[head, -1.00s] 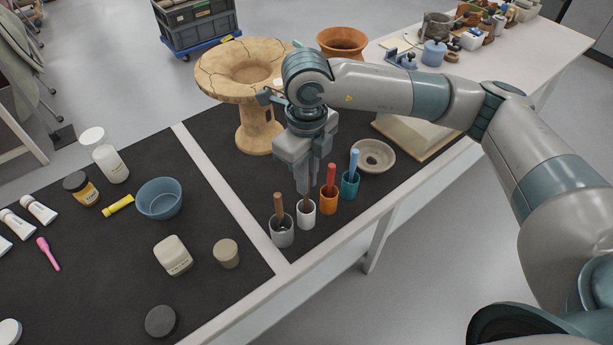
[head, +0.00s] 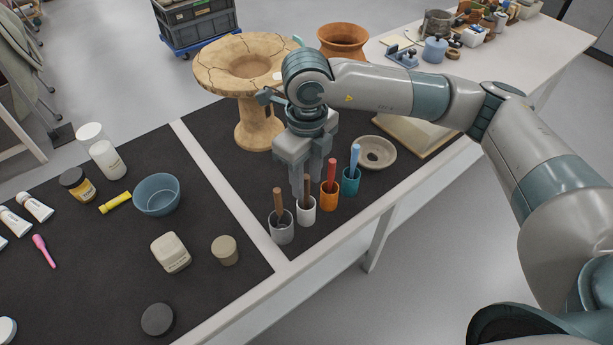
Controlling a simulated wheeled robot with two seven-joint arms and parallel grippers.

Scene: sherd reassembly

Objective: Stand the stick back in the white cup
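The white cup (head: 306,212) stands on the dark mat near the table's front edge. A brown stick (head: 307,187) stands upright in it, its upper part showing between the fingers of my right gripper (head: 306,185). The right gripper points down just above the cup, its fingers apart on either side of the stick, so it looks open. My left gripper is not in view.
A grey cup (head: 281,230) with a brown stick stands just left. An orange cup (head: 329,198) with a red stick and a teal cup (head: 350,184) with a blue stick stand right. A cracked pedestal vessel (head: 258,120) is behind.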

